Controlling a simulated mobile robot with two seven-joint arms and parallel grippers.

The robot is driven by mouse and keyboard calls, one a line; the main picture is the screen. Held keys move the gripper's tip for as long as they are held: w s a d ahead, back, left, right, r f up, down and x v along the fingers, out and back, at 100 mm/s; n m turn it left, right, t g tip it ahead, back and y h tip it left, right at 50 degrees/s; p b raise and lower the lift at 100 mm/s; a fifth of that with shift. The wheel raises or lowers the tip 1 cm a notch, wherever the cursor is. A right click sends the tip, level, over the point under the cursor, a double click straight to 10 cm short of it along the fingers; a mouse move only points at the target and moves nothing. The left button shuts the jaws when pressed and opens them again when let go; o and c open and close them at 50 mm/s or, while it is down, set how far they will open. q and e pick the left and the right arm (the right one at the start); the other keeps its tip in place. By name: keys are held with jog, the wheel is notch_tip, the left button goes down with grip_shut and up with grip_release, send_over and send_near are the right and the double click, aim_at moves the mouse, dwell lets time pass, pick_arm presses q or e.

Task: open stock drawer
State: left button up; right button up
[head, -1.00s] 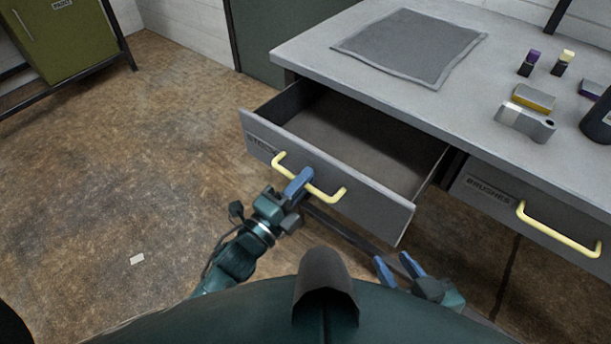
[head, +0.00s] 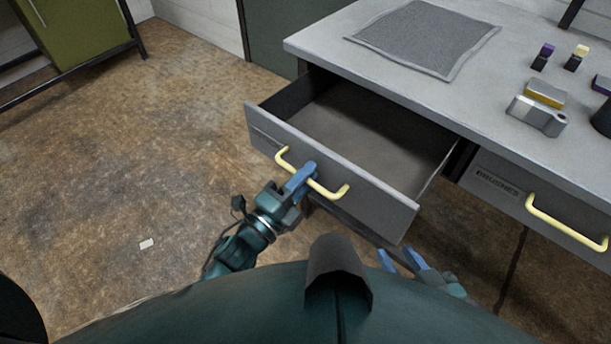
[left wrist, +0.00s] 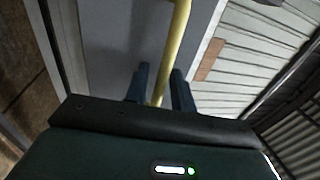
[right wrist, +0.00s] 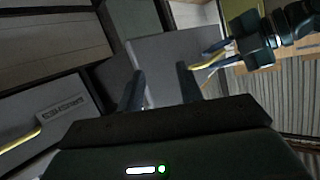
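The stock drawer (head: 330,172) is a grey drawer at the left under the bench, pulled well out, its inside empty where I see it. Its yellow bar handle (head: 330,191) is on the front. My left gripper (head: 303,178) is shut on this handle, near its middle. In the left wrist view the yellow handle (left wrist: 178,40) runs between the two blue fingers (left wrist: 160,85). The drawer's label is hardly readable. My right gripper (head: 402,258) is open and empty, low in front of the drawer's right end; its apart fingers show in the right wrist view (right wrist: 160,85).
A closed brushes drawer (head: 490,192) with a yellow handle (head: 565,222) is at the right. The bench top (head: 400,95) holds a grey mat (head: 425,40), a sponge-like block (head: 546,93), a grey metal part (head: 537,116) and small bottles. The floor (head: 130,170) at left is mostly clear.

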pick_arm(q)
jog(key=shift+s+a, duration=0.1)
jog(key=shift+s, duration=0.1)
jog(key=v, duration=1.2)
jog(key=shift+s+a+b, duration=0.25)
jog(key=shift+b, duration=0.05)
